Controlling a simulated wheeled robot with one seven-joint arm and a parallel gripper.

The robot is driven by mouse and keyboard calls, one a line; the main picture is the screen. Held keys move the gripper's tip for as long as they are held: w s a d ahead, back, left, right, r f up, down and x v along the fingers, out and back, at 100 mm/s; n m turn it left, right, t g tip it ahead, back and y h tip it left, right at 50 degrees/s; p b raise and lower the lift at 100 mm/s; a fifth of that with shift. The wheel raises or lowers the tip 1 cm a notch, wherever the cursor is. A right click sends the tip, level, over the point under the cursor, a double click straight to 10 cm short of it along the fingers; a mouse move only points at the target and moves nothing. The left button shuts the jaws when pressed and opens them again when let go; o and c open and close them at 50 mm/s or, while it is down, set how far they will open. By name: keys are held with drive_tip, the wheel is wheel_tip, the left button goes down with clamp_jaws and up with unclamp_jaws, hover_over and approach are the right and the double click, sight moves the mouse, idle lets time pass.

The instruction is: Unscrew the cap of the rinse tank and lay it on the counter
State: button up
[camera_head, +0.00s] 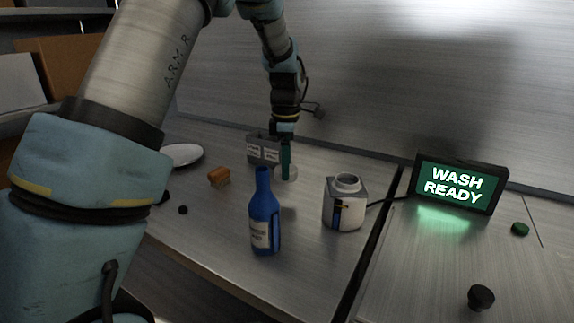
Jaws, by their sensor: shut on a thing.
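The rinse tank seems to be the white container (342,207) with a blue-and-yellow mark; it stands upright on the counter (215,238), its round mouth open and bare. My gripper (286,163) points down to the left of and behind it, apart from it. It is shut on a pale round thing, which looks like the cap (291,174). The cap is close to the counter surface; I cannot tell whether it touches. The teal fingers hide part of it.
A blue bottle (263,222) stands in front of my gripper. A grey labelled box (256,151) is behind it. An orange block (219,176) and a white plate (184,155) lie left. At right are a lit sign (458,186), a green cap (520,229) and a black knob (481,296).

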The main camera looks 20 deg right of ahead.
drive_tip(key=shift+r+p, duration=0.1)
drive_tip(key=shift+p, duration=0.2)
drive_tip(key=b, duration=0.2)
hover_over(286, 195)
drive_tip(key=shift+s+f, duration=0.15)
drive_tip(key=shift+f, duration=1.95)
drive_tip(key=shift+f+b, duration=0.5)
drive_tip(key=shift+f, duration=0.95)
drive_tip(key=o, duration=0.9)
drive_tip(key=shift+r, duration=0.15)
wheel_tip(286, 195, up, 6)
drive_tip(key=p, duration=0.5)
drive_tip(key=shift+p, duration=0.3)
